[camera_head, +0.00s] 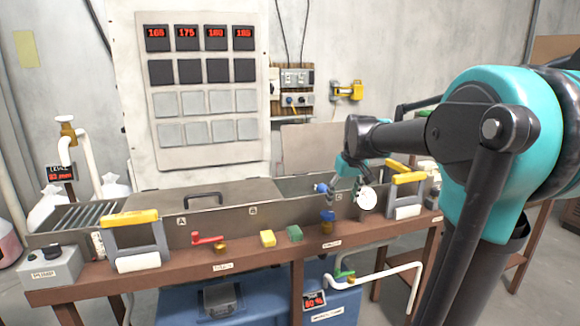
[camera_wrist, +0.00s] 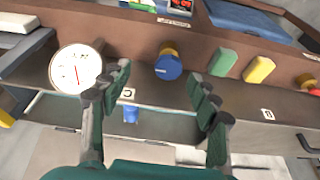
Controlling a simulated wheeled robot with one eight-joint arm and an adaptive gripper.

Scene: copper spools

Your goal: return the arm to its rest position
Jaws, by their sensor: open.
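My gripper (camera_head: 350,180) is open and empty above the right part of the long metal trough (camera_head: 228,203). In the wrist view the two fingers (camera_wrist: 160,95) stand apart with nothing between the tips. A blue knob (camera_wrist: 168,66) on a brass stem is just ahead of the fingertips there; it also shows on the bench front in the head view (camera_head: 327,215). A round white dial gauge (camera_wrist: 76,68) is beside the left finger, and it shows right of the gripper in the head view (camera_head: 368,198). My arm reaches in from the right.
A yellow block (camera_head: 267,238), a green block (camera_head: 294,233) and a red lever valve (camera_head: 208,239) sit along the bench edge (camera_head: 180,271). Yellow-topped grey frames (camera_head: 135,216) stand at both ends. A control panel (camera_head: 205,95) rises behind. Air above the trough is free.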

